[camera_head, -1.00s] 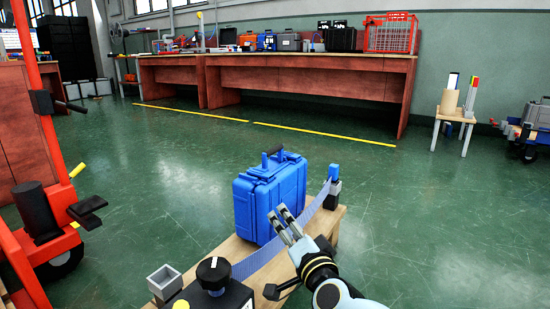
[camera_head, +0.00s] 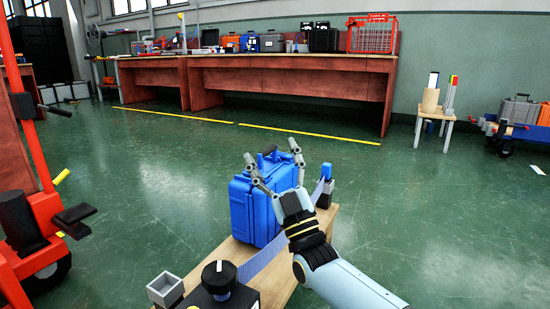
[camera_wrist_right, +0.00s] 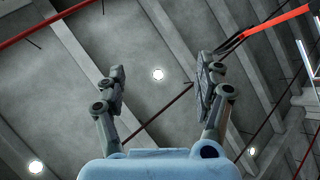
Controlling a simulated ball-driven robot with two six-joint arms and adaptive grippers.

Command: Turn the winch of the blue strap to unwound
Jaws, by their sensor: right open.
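The winch is a black box with a round black knob (camera_head: 218,277) bearing a white mark on top, at the near end of the low wooden bench. The blue strap (camera_head: 262,257) runs from the winch along the near side of the blue case (camera_head: 241,207) toward a blue-topped post (camera_head: 326,171) at the far end. The case stands upright on the bench. My right gripper (camera_head: 272,153) is open and empty, fingers pointing up, in front of the case's upper part and away from the knob. In the right wrist view the open fingers (camera_wrist_right: 160,80) face the ceiling.
A red-orange lifting frame (camera_head: 38,130) stands at left. Long brown tables (camera_head: 290,80) with cases line the wall. The green floor between is clear.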

